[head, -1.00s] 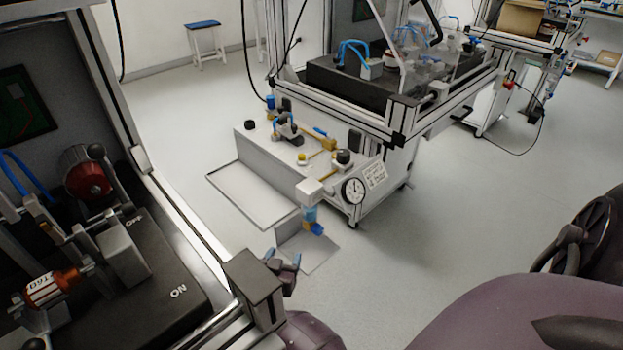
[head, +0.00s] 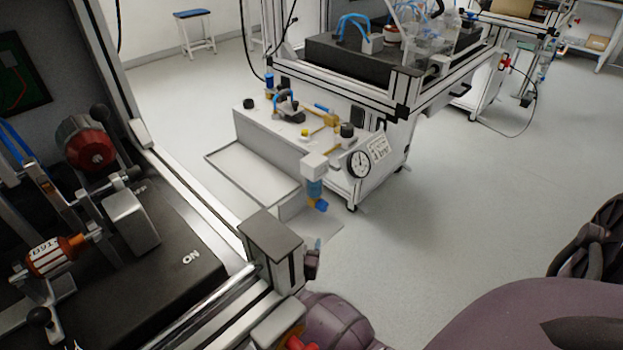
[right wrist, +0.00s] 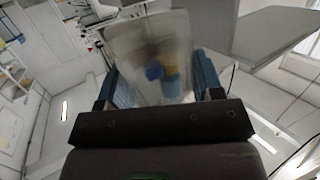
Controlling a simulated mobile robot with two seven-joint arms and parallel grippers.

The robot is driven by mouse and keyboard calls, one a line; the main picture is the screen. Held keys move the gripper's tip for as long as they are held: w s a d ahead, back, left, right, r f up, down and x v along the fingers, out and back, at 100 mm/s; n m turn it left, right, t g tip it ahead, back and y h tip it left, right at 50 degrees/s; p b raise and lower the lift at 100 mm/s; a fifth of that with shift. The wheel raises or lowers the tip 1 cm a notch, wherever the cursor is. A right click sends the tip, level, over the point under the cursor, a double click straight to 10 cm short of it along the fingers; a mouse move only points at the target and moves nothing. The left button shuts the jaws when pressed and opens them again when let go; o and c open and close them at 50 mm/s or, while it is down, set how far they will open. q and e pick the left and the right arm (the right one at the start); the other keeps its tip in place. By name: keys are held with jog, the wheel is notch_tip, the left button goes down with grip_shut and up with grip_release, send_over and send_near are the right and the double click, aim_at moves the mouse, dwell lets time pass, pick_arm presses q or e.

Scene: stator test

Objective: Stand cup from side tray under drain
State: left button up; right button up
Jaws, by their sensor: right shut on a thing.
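In the right wrist view my right gripper (right wrist: 157,82) is shut on a clear, see-through cup (right wrist: 140,38), with a blue-edged finger on each side of it. The drain's blue and orange parts show blurred through the cup wall. In the head view the drain (head: 317,190) hangs at the front corner of the white unit, with a blue tip at its lower end. My right gripper (head: 314,258) shows small there, nearer to me and below the drain, partly hidden by a grey post. The side tray (head: 238,178) looks empty. My left gripper is not in view.
A pressure gauge (head: 358,164) sits right of the drain. A low white plate (head: 325,228) lies below the drain. A black bench (head: 190,258) with a metal frame fills the left foreground. Open floor (head: 450,220) lies to the right.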

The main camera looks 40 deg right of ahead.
jog(key=x, duration=0.2)
jog(key=b+x, duration=0.1)
jog(key=x, duration=0.3)
jog(key=shift+d+r+b, duration=0.15)
jog(key=shift+r+b, duration=0.2)
jog(key=shift+w+d, duration=0.15)
jog(key=shift+w, duration=0.05)
jog(key=shift+w+d+r, duration=0.15)
jog(key=shift+d, duration=0.05)
jog(key=shift+w+d+b, duration=0.2)
jog(key=shift+d+b, duration=0.1)
jog(key=shift+d, duration=0.05)
jog(key=b+x, duration=0.1)
jog(key=x, duration=0.2)
jog(key=shift+s, duration=0.1)
jog(key=shift+w+d+b, duration=0.2)
jog(key=shift+b, duration=0.2)
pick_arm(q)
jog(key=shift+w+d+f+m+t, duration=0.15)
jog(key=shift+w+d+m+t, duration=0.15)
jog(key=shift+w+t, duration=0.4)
pick_arm(e)
jog(key=shift+w+r, duration=0.1)
jog(key=shift+r, duration=0.15)
jog(key=shift+f, duration=0.15)
